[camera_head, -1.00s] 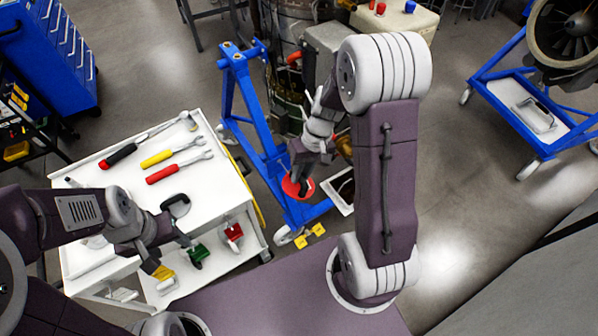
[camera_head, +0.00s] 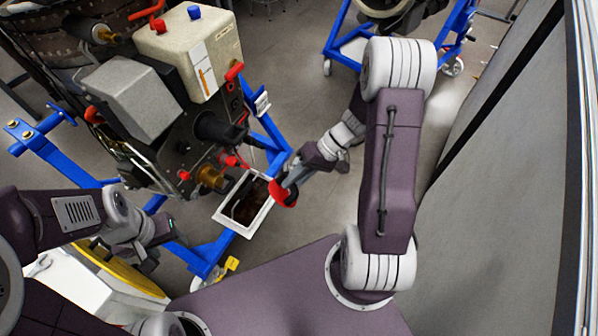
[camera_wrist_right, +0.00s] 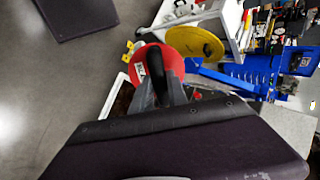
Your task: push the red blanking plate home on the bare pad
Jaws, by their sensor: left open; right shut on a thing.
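The red blanking plate (camera_head: 285,197) is a round red disc with a black handle. My right gripper (camera_head: 288,183) is shut on it and holds it in the air, right of the engine's accessory gearbox (camera_head: 172,150). In the right wrist view the plate (camera_wrist_right: 184,66) faces the camera, its handle (camera_wrist_right: 154,64) between the fingers (camera_wrist_right: 158,88). The plate is apart from the gearbox. The gearbox carries black, brass and red-capped fittings; I cannot pick out the bare pad on it. My left gripper (camera_head: 158,236) is open and empty at lower left, in front of the blue stand.
The blue stand (camera_head: 207,254) surrounds the engine. A white-rimmed drip tray (camera_head: 229,225) lies below the gearbox, close to the plate. A white cart with a yellow ring (camera_head: 125,270) is at lower left. Another blue stand (camera_head: 458,40) is at the back. Grey floor is open at right of centre.

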